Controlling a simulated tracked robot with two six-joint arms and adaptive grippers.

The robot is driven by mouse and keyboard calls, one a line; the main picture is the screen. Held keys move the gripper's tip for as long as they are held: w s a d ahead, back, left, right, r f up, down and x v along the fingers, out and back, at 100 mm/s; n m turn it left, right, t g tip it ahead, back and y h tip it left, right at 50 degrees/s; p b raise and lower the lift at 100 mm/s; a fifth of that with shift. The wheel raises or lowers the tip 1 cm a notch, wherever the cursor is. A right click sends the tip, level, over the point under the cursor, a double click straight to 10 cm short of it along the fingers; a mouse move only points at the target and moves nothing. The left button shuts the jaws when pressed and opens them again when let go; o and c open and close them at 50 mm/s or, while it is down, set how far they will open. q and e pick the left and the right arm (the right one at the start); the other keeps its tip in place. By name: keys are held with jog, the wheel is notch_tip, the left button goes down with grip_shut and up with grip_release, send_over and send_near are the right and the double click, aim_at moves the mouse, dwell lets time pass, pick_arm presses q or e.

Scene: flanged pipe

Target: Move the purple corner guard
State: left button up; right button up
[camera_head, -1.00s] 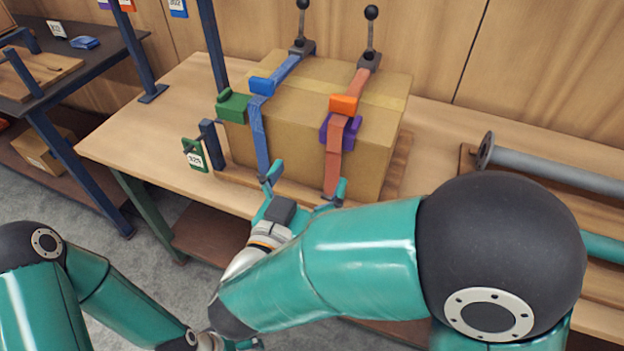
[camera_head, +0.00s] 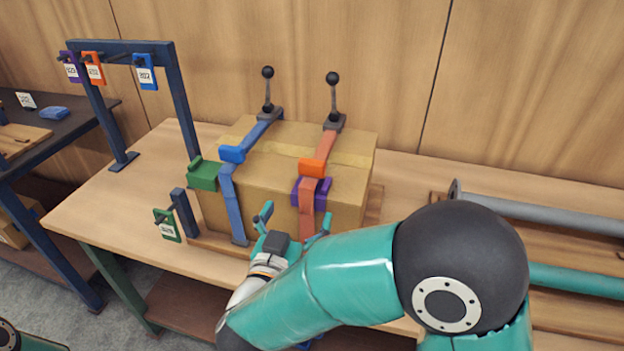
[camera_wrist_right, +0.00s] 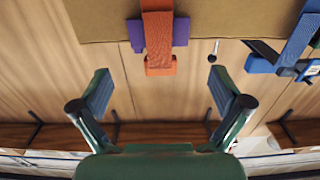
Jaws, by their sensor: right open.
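The purple corner guard (camera_head: 298,190) sits on the upper front edge of the cardboard box (camera_head: 268,190), under the orange strap (camera_head: 307,217). The strap hides its middle. In the right wrist view the guard (camera_wrist_right: 181,32) shows on both sides of the strap. My right gripper (camera_head: 293,222) is open and empty in front of the box, below and slightly left of the guard. In the right wrist view its two fingers (camera_wrist_right: 158,85) stand wide apart, with the guard beyond them. My left gripper is out of view.
A blue strap (camera_head: 233,205) with a green corner guard (camera_head: 204,174) crosses the box at left. Two black-knobbed levers (camera_head: 333,95) stand behind it. Grey pipe (camera_head: 550,213) lies at right. A tag rack (camera_head: 120,46) stands at left.

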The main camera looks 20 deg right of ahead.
aim_at(313, 180)
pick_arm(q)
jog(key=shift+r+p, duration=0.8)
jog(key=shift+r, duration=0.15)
pick_arm(e)
jog(key=x, duration=1)
jog(key=shift+c, duration=0.3)
jog(key=shift+s, duration=0.1)
jog(key=c, duration=1.1)
jog(key=shift+c, duration=0.2)
jog(key=shift+d, duration=0.15)
